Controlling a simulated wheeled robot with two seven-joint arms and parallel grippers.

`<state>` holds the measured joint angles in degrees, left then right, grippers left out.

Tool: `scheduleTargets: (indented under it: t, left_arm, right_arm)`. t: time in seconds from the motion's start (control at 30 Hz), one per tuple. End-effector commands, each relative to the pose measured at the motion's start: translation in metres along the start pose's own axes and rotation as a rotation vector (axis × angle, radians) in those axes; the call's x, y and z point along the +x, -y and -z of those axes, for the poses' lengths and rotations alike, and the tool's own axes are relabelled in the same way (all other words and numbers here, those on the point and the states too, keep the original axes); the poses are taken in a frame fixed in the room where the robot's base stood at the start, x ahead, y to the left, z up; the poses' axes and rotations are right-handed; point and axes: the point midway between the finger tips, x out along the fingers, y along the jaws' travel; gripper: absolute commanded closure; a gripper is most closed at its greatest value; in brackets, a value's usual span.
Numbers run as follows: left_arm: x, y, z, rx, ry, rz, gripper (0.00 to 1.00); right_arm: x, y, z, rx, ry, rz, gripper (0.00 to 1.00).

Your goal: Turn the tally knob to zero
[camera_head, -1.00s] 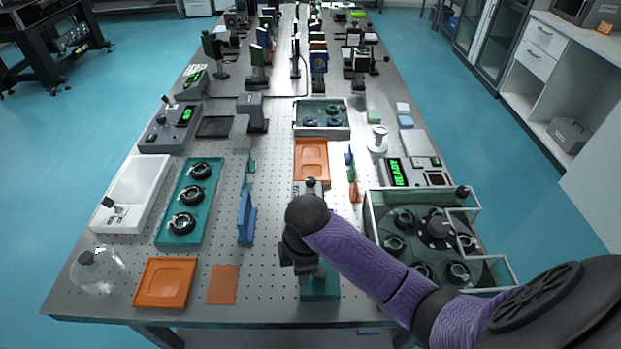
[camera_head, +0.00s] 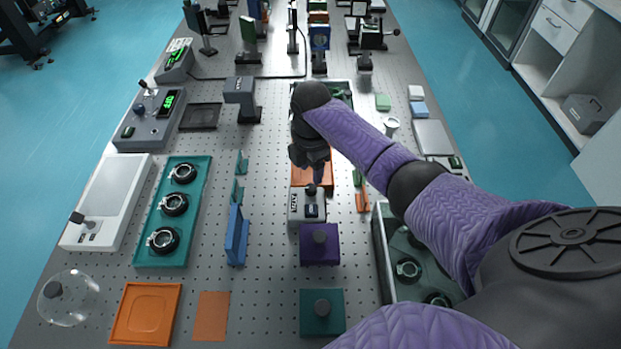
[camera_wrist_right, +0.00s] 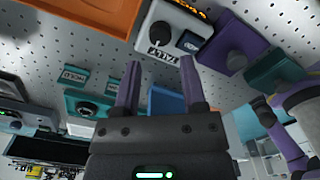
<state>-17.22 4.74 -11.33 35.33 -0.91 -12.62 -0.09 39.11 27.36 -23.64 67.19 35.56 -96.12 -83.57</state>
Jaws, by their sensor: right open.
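The tally unit (camera_head: 306,206) is a small grey box on the perforated table, just in front of an orange tray. Its dark round knob (camera_head: 310,189) stands on top. In the right wrist view the unit (camera_wrist_right: 176,28) shows a "TALLY" label, a black knob (camera_wrist_right: 161,33) and an orange-lit readout cut off at the top edge, too partial to read. My right gripper (camera_head: 316,177) is just behind and above the knob. In the wrist view its two purple fingers (camera_wrist_right: 160,64) are apart and empty, with the knob beyond the gap. My left gripper is out of view.
A purple block (camera_head: 319,244) and a teal block (camera_head: 322,312), each with a grey knob, stand in front of the unit. A blue upright plate (camera_head: 236,236) stands to its left. A green-grey bin (camera_head: 383,257) is on the right, partly behind my arm.

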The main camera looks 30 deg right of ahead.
Motion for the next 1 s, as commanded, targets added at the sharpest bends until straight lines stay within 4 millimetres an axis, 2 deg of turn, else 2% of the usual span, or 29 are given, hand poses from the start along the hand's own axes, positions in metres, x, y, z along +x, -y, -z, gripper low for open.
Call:
scheduleTargets:
  t: [0.03,0.2,0.33,0.57,0.67,0.83,1.0]
  left_arm:
    - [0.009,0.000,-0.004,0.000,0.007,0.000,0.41]
    - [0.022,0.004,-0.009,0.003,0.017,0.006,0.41]
    - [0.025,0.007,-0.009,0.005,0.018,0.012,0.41]
    - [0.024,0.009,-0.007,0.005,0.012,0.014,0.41]
    - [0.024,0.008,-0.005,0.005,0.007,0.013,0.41]
    - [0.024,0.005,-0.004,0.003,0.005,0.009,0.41]
    - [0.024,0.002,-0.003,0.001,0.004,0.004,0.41]
  right_arm:
    - [0.018,0.001,0.000,0.001,-0.001,0.005,0.46]
    - [0.051,0.001,0.000,0.001,0.000,0.003,0.46]
    - [0.061,0.000,0.000,0.001,0.000,0.001,0.46]
    - [0.061,0.000,0.000,0.001,0.001,0.000,0.46]
    - [0.060,0.000,0.000,0.001,0.001,0.000,0.63]
    - [0.060,0.000,0.000,0.001,0.001,0.000,0.99]
    - [0.060,0.000,0.000,0.002,0.001,0.000,1.00]
